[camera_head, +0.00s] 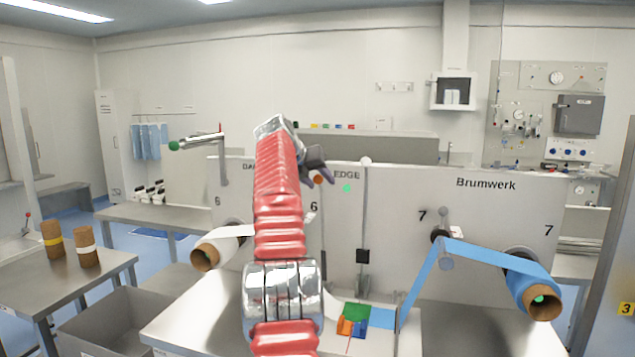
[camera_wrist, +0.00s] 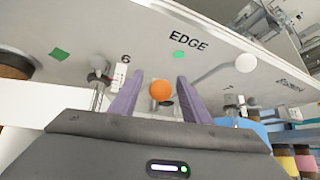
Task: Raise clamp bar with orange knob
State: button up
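The orange knob (camera_head: 319,180) shows beside my gripper, in front of the grey machine panel (camera_head: 400,225). In the wrist view the orange knob (camera_wrist: 160,90) lies between my two purple fingers, with a small gap on each side. My gripper (camera_wrist: 160,76) is open around the knob's line of sight; whether the knob is fully between the fingertips in depth I cannot tell. A thin upright bar (camera_head: 323,225) runs below the knob; my red arm covers the panel just left of it. How the bar joins the knob is hidden.
A second upright bar with a white knob (camera_head: 366,161) stands to the right. A white roll (camera_head: 215,250) is at left, a blue web roll (camera_head: 530,288) at right. Green, orange and blue pieces (camera_head: 352,320) lie on the table below. A green-tipped lever (camera_head: 174,146) sticks out at left.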

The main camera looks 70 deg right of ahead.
jog(key=shift+a+r, duration=0.1)
jog(key=shift+r, duration=0.05)
jog(key=shift+a+r, duration=0.3)
jog(key=shift+a, duration=0.05)
jog(key=v, duration=1.2)
jog(key=shift+a, duration=0.3)
jog(key=shift+r, duration=0.15)
jog(key=shift+c, duration=0.3)
